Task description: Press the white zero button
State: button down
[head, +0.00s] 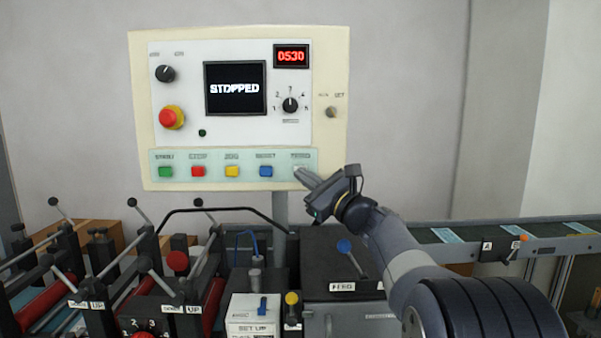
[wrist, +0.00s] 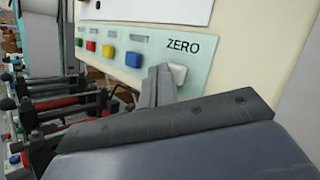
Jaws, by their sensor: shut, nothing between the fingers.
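The white zero button (wrist: 177,74) sits at the right end of a pale green strip on the control panel, under the label ZERO. In the head view its place is at the strip's right end, mostly covered by my gripper. My gripper (head: 302,174) is shut and empty, its fingertips at the zero button's spot. In the wrist view the fingers (wrist: 157,84) overlap the button's left side. I cannot tell whether they touch it or press it in.
The control panel (head: 140,90) shows STOPPED and 0530. Blue (head: 266,171), yellow (head: 232,171), red (head: 198,171) and green (head: 166,172) buttons line the strip. A red emergency knob (head: 171,117) is above. Machine levers and rollers stand below; a conveyor (head: 470,233) runs right.

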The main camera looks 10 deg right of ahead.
jog(key=shift+w, duration=0.35)
dwell(0.3)
jog(key=shift+s, duration=0.1)
jog(key=shift+s+a+b, duration=0.1)
jog(key=shift+s+b, duration=0.4)
jog(key=shift+s, duration=0.25)
jog(key=shift+s, duration=0.1)
jog(key=s+b, duration=0.1)
jog(key=s, duration=0.1)
jog(key=s+a+b, duration=0.1)
jog(key=s, duration=0.1)
jog(key=shift+s, duration=0.35)
dwell(0.6)
